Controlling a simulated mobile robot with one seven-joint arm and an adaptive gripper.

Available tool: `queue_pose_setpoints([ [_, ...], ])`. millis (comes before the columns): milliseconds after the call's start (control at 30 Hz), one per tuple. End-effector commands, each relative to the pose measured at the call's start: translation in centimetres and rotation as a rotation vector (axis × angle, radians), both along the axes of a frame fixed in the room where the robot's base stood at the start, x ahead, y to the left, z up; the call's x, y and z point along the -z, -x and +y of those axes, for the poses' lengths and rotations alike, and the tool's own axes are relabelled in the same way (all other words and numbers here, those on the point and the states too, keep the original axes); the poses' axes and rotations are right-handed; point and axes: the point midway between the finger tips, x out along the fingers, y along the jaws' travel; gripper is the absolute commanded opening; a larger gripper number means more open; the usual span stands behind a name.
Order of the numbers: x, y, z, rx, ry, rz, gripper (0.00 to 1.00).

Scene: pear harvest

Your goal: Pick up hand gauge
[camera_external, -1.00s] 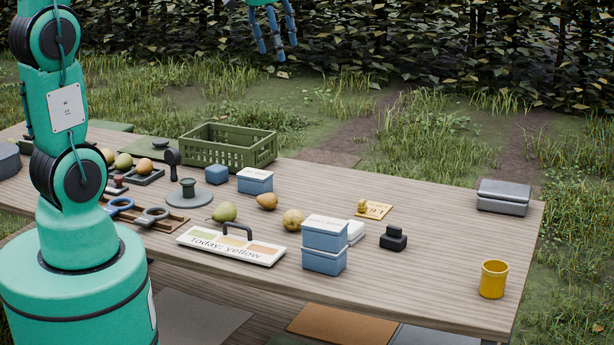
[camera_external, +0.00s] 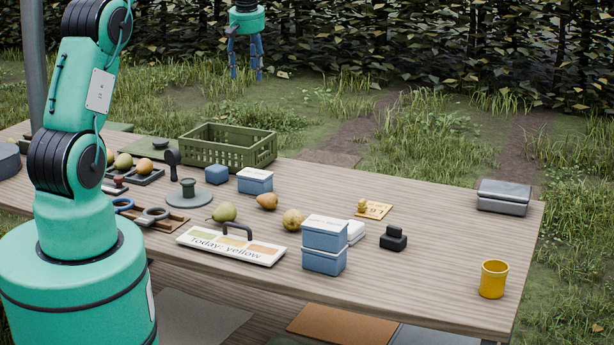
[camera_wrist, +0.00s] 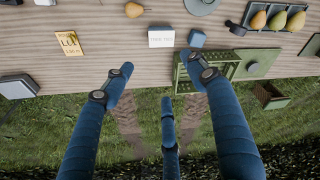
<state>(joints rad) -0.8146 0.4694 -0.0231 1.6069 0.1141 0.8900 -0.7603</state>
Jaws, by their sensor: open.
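I cannot tell for certain which object is the hand gauge. A dark upright tool with a rounded head (camera_external: 172,158) stands between the fruit tray and the blue cube; it also shows in the wrist view (camera_wrist: 237,28), by the crate. Two ring tools with handles, one blue (camera_external: 122,204) and one grey (camera_external: 155,214), lie on a wooden rack near the table's front left; the wrist view does not show them. My gripper (camera_external: 246,75) is high beyond the table's far edge, fingers spread and pointing down, with nothing between them in the wrist view (camera_wrist: 160,76).
A green crate (camera_external: 228,148) stands at the table's far edge. A grey disc stand (camera_external: 189,197), blue cube (camera_external: 217,173), labelled blue boxes (camera_external: 325,245), loose pears (camera_external: 266,201) and a sign board (camera_external: 228,246) fill the middle. A yellow cup (camera_external: 493,279) and metal box (camera_external: 503,196) stand right.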

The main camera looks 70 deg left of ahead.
Motion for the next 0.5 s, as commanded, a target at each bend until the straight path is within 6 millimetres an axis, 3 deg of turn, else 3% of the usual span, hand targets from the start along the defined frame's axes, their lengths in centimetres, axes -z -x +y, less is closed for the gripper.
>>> queue_pose_setpoints([
  [100, 2.7, 1.5, 4.3, -0.083, 0.013, 0.007, 0.57],
  [500, 12.4, 8.5, 16.9, -0.352, 0.046, 0.028, 0.57],
])
